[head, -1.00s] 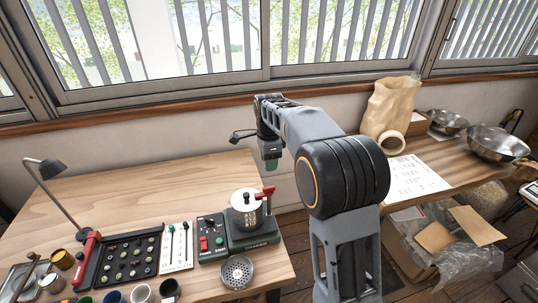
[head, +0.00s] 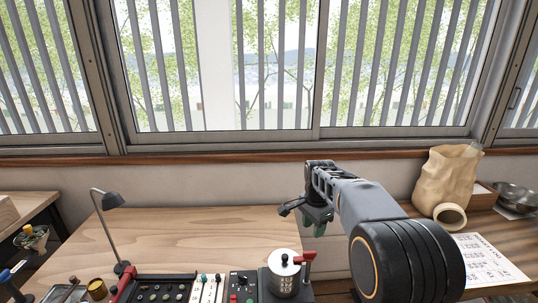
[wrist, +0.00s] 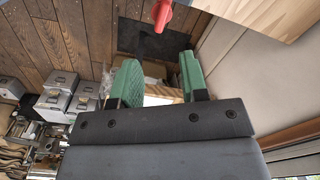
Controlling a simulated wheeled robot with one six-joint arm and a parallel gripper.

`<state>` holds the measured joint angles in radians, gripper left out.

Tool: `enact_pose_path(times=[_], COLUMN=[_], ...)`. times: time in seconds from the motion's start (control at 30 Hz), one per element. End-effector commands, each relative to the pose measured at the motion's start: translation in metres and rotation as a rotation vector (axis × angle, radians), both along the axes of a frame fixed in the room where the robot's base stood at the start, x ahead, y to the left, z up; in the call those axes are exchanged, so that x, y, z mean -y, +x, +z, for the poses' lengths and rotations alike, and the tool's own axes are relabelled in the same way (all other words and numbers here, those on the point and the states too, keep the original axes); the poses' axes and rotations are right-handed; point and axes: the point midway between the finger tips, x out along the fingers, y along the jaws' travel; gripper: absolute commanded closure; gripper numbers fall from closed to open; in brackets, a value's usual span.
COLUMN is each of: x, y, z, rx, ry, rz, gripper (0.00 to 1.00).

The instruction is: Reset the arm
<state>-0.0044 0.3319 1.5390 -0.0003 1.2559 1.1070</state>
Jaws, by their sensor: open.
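My arm reaches forward over the gap between the two wooden tables in the head view. My gripper (wrist: 158,82) shows in the wrist view with its two green fingers apart and nothing between them. In the head view the gripper (head: 318,228) hangs near the right end of the left table (head: 190,232), partly hidden by the wrist. It touches nothing that I can see.
On the left table stand a lamp (head: 107,200), a roaster with a red handle (head: 285,274) and a control panel (head: 243,288). The left table's back is clear.

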Motion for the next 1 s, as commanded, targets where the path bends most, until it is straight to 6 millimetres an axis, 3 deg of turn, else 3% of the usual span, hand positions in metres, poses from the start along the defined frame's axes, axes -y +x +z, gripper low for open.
enact_pose_path(times=[0.17, 0.3, 0.5, 0.7, 1.0], x=[0.0, 0.001, 0.001, 0.002, 0.002], y=[-0.057, -0.12, -0.19, -0.224, -0.228], z=[-0.01, -0.011, -0.017, -0.014, 0.0], rx=[0.044, 0.111, 0.191, 0.25, 0.306], ry=[-0.018, -0.064, -0.134, -0.172, -0.206], rz=[0.49, 0.854, 1.096, 1.102, 1.095], gripper=[0.6, 0.6, 0.6, 0.6, 0.6])
